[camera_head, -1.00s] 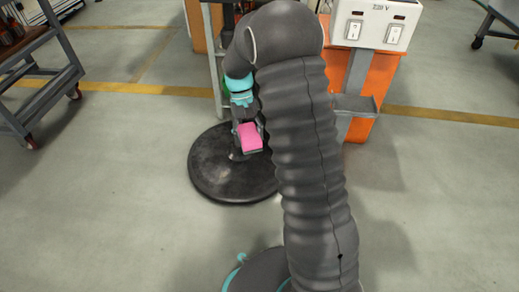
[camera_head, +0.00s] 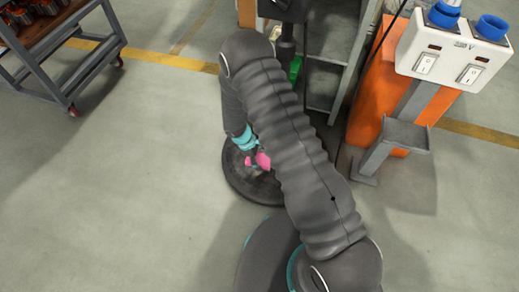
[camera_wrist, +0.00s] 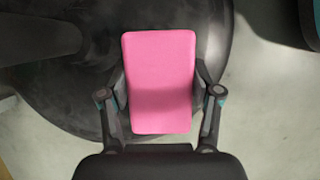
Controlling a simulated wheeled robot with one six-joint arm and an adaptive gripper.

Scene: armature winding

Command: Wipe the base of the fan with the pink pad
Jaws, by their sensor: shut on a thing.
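The pink pad (camera_wrist: 159,80) is held between the fingers of my gripper (camera_wrist: 160,95) in the wrist view. It also shows in the head view (camera_head: 263,160), partly hidden by my arm. My gripper (camera_head: 254,158) is shut on the pad. The fan's base is a dark round disc (camera_head: 238,182) on the floor, and it also fills much of the wrist view (camera_wrist: 65,100). The pad is over the disc; I cannot tell whether it touches it. My arm hides the right part of the disc in the head view.
The fan's dark pole (camera_head: 285,45) rises behind my arm. A grey shelf frame (camera_head: 330,60) and an orange cabinet with a white switch box (camera_head: 455,45) stand at the right. A wheeled cart (camera_head: 60,50) is at the back left. The floor at the left is clear.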

